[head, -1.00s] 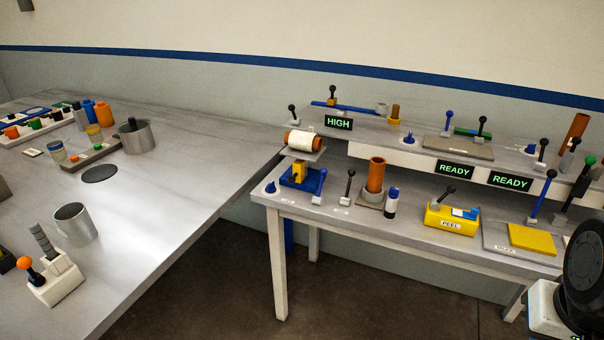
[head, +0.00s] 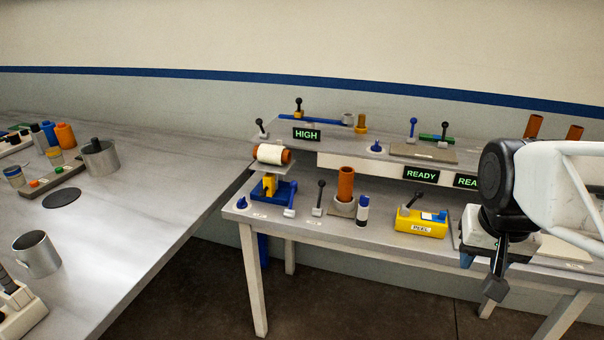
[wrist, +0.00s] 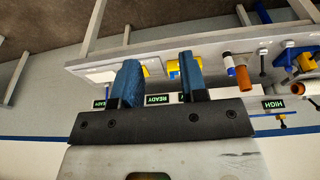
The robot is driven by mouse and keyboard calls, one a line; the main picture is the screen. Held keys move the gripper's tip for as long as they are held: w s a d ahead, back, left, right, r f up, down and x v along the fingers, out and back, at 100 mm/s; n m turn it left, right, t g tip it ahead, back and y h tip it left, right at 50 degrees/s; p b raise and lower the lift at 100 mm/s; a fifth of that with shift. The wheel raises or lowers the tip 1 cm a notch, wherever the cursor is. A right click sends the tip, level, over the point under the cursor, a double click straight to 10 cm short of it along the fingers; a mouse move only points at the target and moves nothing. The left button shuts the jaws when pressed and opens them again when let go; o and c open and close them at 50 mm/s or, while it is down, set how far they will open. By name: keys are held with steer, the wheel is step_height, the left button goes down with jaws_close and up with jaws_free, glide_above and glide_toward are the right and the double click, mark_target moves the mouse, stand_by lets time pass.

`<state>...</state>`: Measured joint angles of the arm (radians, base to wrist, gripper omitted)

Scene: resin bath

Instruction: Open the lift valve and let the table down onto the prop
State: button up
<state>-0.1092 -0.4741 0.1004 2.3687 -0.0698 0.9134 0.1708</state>
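The lift (head: 273,192) stands at the left end of the bench, with a blue base and a yellow part under a small raised grey table (head: 271,166). A white-wrapped orange roll (head: 271,154) lies on that table. A small lever with a blue handle (head: 291,193) stands at the lift's right side; I cannot tell whether it is the valve or how it is set. A display behind reads HIGH (head: 306,134). The prop cannot be told apart clearly. My gripper (head: 482,272) is at the bench's right, well away from the lift; its blue fingers (wrist: 158,80) are apart and empty.
Between my gripper and the lift stand a yellow PEEL box (head: 420,228), a blue-capped bottle (head: 362,211), an orange cylinder (head: 346,185) and a black-knobbed lever (head: 319,197). A raised shelf (head: 360,166) runs behind. Open floor lies in front of the bench.

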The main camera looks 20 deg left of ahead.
steer(key=w+a+r, duration=0.1)
steer(key=w+a, duration=1.1)
steer(key=w, duration=0.5)
steer(key=t, duration=0.2)
glide_above(241, 199)
steer(key=s, duration=0.3)
step_height(241, 199, down, 21)
steer(key=shift+a, duration=0.1)
steer(key=shift+f, duration=0.1)
steer(key=shift+x, duration=3.75)
steer(key=shift+a, duration=0.1)
